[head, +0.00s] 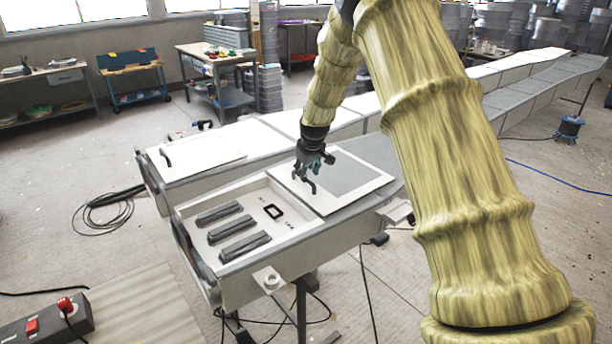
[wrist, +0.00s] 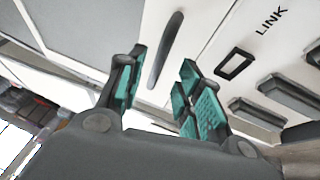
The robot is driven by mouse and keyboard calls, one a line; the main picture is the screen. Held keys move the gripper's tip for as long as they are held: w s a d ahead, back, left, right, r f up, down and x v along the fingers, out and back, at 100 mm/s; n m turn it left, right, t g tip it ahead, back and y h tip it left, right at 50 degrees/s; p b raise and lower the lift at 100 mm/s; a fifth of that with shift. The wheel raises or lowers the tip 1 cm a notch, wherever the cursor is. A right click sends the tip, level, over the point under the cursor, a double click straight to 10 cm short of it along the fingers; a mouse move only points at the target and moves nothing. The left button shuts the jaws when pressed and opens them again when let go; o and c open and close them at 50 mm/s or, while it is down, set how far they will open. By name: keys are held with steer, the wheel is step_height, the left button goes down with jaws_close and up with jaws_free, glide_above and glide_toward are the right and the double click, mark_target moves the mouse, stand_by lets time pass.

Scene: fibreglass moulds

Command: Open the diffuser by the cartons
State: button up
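A flat white panel with a grey centre (head: 340,178) lies on top of the nearer long grey-white housing (head: 285,262). A dark bar handle (head: 308,184) stands near its left edge. My gripper (head: 311,171) is just above that handle, pointing down. In the wrist view, the teal-padded fingers (wrist: 160,92) are apart, and the dark handle (wrist: 166,50) shows between and beyond their tips; I cannot tell whether they touch it. A second white panel (head: 198,152) with a dark handle (head: 166,157) lies on the housing behind. No cartons are clearly identifiable, and neither panel is marked as a diffuser.
The nearer housing's open bay holds dark grey bars (head: 232,228) and a black square frame (head: 274,211). A bracket (head: 268,278) juts from its front. Cables (head: 105,213) lie on the floor. A red-switched box (head: 45,322) is at lower left. Workbenches (head: 215,75) stand behind.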

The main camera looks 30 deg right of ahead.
steer(key=v, duration=0.8)
stand_by(0.4)
steer(key=shift+a, duration=0.1)
